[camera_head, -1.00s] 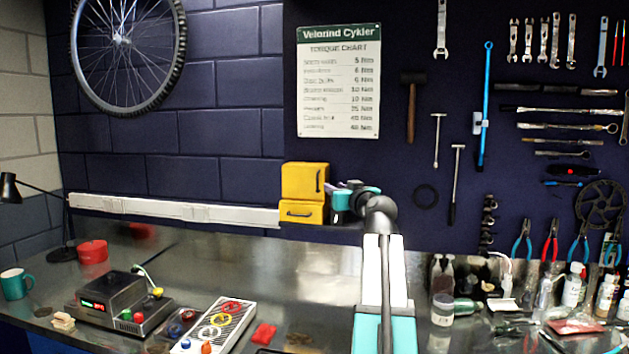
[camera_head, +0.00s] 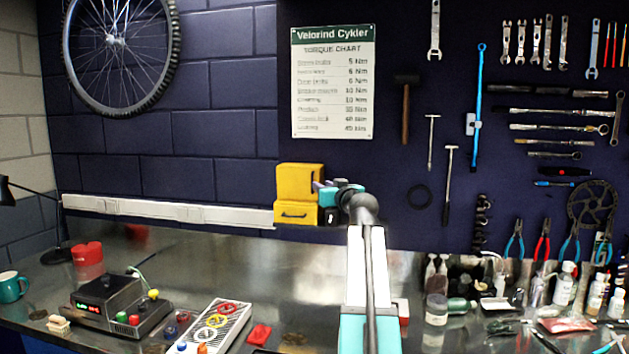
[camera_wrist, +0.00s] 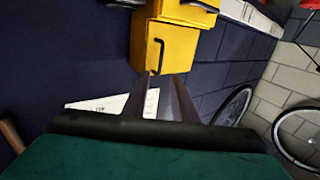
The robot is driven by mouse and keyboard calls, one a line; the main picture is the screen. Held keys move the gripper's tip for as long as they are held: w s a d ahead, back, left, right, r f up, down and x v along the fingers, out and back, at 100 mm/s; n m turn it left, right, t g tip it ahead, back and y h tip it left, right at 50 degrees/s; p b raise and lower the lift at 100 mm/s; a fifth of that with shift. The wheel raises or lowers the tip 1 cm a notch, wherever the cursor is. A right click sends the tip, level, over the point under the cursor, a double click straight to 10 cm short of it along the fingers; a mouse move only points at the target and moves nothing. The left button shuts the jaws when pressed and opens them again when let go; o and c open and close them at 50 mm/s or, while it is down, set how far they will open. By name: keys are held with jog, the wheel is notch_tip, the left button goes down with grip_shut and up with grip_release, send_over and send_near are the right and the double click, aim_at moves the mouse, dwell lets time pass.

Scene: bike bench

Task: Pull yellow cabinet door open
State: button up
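The yellow cabinet (camera_head: 297,180) is mounted on the dark wall, with a door on top and a drawer (camera_head: 296,213) below. In the wrist view the yellow door (camera_wrist: 177,46) appears shut, with its black bar handle (camera_wrist: 160,52) in front of my gripper. My gripper (camera_head: 319,186) is at the door's right side in the head view and covers most of the handle there. In the wrist view my gripper's two fingers (camera_wrist: 163,77) are apart, with one end of the handle close to their tips. I cannot tell whether they touch it.
A metal bench (camera_head: 220,255) runs below, with a control box (camera_head: 122,305), a tray of coloured rings (camera_head: 212,328) and bottles (camera_head: 437,308) on it. Tools hang on the wall to the right. A white rail (camera_head: 165,210) runs left of the cabinet.

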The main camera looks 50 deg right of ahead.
aim_at(312, 180)
jog(key=shift+p+x, duration=1.15)
jog(key=shift+x, duration=3.2)
grip_shut()
